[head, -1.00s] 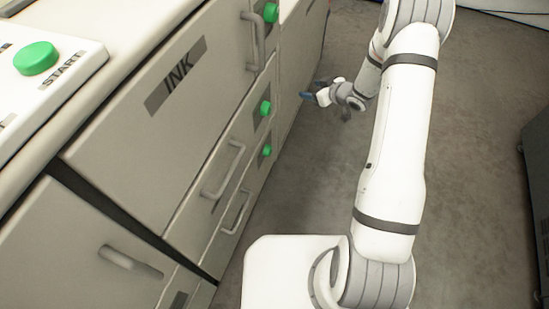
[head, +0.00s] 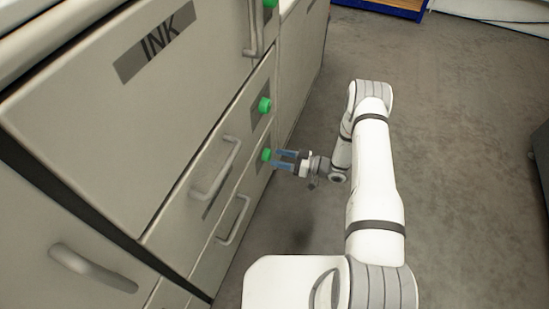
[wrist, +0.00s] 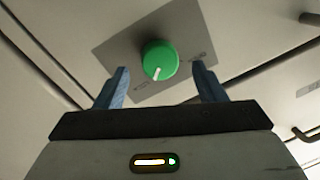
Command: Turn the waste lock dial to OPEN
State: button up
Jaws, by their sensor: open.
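A round green dial (wrist: 160,54) on a grey plate (wrist: 118,50) shows in the wrist view. Its white pointer mark points down, slightly left. Small lettering on the plate is too small to read. In the head view the lowest green dial (head: 266,155) is at the tips of my gripper (head: 280,160). My gripper (wrist: 160,66) is open, its two blue fingers on either side of the dial in the wrist view, with gaps. I cannot tell whether the fingertips reach around the dial.
Above it are another green dial (head: 264,105) and one at the top edge (head: 269,4). Drawer handles (head: 216,168) and (head: 234,220) stick out of the cabinet front left of my gripper. A drawer labelled INK (head: 160,40) is upper left. The floor (head: 455,150) to the right is clear.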

aim_at(267, 155)
jog(key=shift+x, duration=1.35)
jog(key=shift+c, duration=0.5)
